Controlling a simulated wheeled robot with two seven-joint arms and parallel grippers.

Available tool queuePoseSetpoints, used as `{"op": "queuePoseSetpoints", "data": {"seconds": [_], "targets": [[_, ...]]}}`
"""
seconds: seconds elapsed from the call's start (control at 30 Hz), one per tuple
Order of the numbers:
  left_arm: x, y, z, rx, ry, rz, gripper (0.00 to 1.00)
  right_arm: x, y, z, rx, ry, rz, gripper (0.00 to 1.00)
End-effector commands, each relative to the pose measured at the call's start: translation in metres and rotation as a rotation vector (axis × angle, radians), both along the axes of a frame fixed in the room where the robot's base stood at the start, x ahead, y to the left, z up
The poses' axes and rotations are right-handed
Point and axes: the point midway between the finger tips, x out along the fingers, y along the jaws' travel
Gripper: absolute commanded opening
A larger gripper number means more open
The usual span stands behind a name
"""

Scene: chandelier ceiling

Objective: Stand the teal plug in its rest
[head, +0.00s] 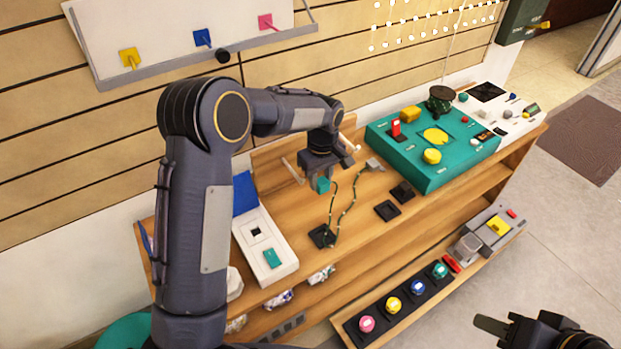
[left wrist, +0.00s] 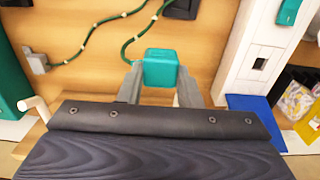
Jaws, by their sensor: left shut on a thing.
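The teal plug (head: 322,185) is between the fingers of my left gripper (head: 313,180), which is shut on it above the wooden bench top. In the left wrist view the teal plug (left wrist: 160,68) sits between the two grey fingertips. A green cord (head: 331,205) runs from the plug down to a black square piece (head: 322,236) on the bench. Another black square piece (head: 387,210) and a black block (head: 402,191) lie to the right. I cannot tell which is the rest. My right gripper (head: 490,326) is at the lower right, away from the bench; its opening is unclear.
A grey connector (head: 374,165) joins a cord behind the black pieces. A teal console (head: 432,178) with buttons stands to the right. A white panel (head: 283,262) with a teal switch lies to the left. The lower shelf holds coloured buttons (head: 393,305).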

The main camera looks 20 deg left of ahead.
Motion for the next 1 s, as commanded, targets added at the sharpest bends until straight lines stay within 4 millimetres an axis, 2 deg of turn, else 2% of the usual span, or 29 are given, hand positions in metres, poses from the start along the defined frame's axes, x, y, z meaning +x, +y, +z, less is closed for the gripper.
{"op": "queuePoseSetpoints", "data": {"seconds": [0.6,1.0], "targets": [[0.054,-0.047,-0.013,0.000,0.000,-0.001,0.00,0.000,0.000,0.023,0.000,0.000,0.000,0.36],[0.067,-0.058,-0.017,0.000,0.000,-0.001,0.00,0.000,0.000,0.027,0.000,0.000,0.000,0.36]]}}
